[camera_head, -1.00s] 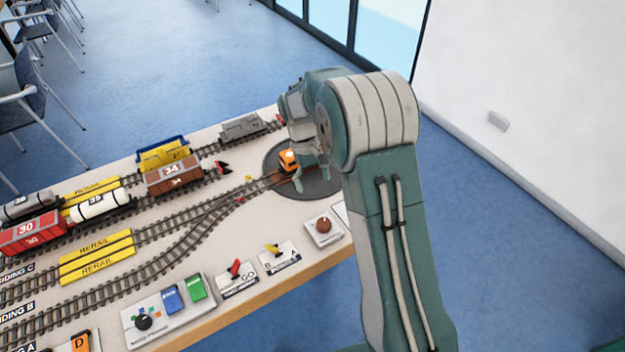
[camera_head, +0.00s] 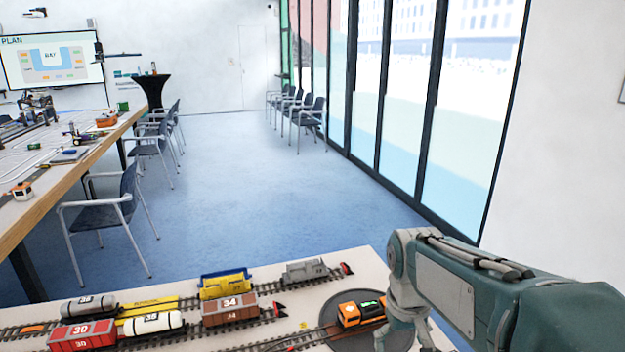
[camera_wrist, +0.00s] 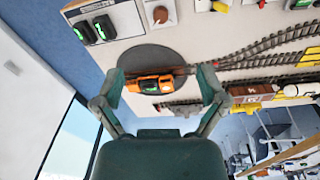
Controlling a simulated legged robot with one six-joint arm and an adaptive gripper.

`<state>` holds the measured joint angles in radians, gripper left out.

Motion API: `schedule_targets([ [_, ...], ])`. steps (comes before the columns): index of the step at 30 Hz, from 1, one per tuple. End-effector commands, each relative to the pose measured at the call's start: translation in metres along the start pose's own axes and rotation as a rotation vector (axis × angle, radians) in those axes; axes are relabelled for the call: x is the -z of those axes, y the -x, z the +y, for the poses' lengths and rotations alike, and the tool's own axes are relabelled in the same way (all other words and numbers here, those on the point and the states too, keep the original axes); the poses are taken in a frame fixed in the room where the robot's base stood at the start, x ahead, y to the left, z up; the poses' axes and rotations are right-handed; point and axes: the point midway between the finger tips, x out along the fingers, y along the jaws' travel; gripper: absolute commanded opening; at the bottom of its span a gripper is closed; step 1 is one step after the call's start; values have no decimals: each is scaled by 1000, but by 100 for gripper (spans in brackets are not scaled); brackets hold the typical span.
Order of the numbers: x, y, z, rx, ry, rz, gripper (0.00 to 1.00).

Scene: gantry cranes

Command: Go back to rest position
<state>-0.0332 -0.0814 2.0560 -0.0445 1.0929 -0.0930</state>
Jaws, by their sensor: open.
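Beyond the fingertips, an orange and black locomotive (camera_wrist: 150,85) sits on the round dark turntable (camera_wrist: 150,56). In the head view the locomotive (camera_head: 361,312) stands on the turntable (camera_head: 330,300) just left of my arm. The gripper's fingers (camera_head: 405,330) show partly at the lower right of the head view, next to the locomotive and cut off by the lower picture edge.
The layout table holds a red wagon (camera_head: 82,334), a brown wagon (camera_head: 230,310), a white tank wagon (camera_head: 152,323) and a grey wagon (camera_head: 305,271). Chairs (camera_head: 108,215) stand by another table (camera_head: 60,195) at left. Blue floor (camera_head: 250,190) is open between that and the windows.

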Motion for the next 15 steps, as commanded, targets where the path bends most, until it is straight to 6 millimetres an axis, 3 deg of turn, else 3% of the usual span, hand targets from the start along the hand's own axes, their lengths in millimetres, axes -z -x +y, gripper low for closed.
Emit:
schedule_targets([
  [6,-50,28,-3,-2,-54,151,92],
  [15,-112,40,-10,2,-124,343,92],
])
